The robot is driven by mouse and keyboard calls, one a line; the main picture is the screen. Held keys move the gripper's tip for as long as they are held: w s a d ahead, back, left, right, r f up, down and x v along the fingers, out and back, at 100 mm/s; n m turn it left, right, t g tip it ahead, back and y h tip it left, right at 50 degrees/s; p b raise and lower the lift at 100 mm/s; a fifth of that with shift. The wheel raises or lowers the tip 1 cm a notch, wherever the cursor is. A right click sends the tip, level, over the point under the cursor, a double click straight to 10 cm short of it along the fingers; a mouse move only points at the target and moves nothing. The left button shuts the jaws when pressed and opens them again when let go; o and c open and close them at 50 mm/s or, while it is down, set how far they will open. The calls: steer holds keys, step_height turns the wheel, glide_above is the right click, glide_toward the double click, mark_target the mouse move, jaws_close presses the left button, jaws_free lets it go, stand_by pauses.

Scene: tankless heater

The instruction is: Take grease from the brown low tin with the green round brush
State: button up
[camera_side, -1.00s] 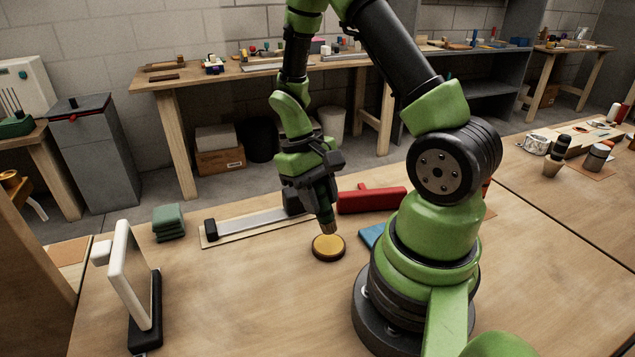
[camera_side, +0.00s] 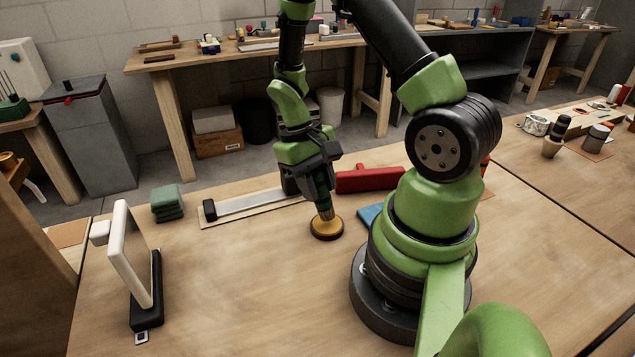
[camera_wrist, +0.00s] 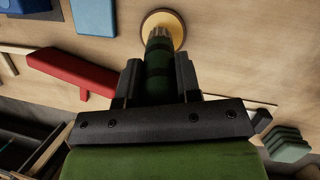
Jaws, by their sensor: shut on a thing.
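The brown low tin (camera_side: 326,231) is a round dish with yellow-brown grease, standing on the wooden bench (camera_side: 230,290). It also shows at the top of the wrist view (camera_wrist: 176,22). My gripper (camera_side: 318,180) is above the tin, shut on the green round brush (camera_wrist: 159,70). The brush points down, slightly tilted, and its tan bristle end (camera_side: 327,213) is at the tin's opening, over the grease. I cannot tell how deep the bristles reach. The fingers hide part of the brush's handle.
A red T-shaped block (camera_side: 368,180) and a blue block (camera_side: 370,215) lie near the tin. A flat board with a metal strip (camera_side: 250,204) and stacked green pads (camera_side: 168,203) lie behind and left. The front bench is clear.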

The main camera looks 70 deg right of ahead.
steer(key=shift+f, duration=0.65)
stand_by(1.3)
steer(key=shift+r, duration=3.55)
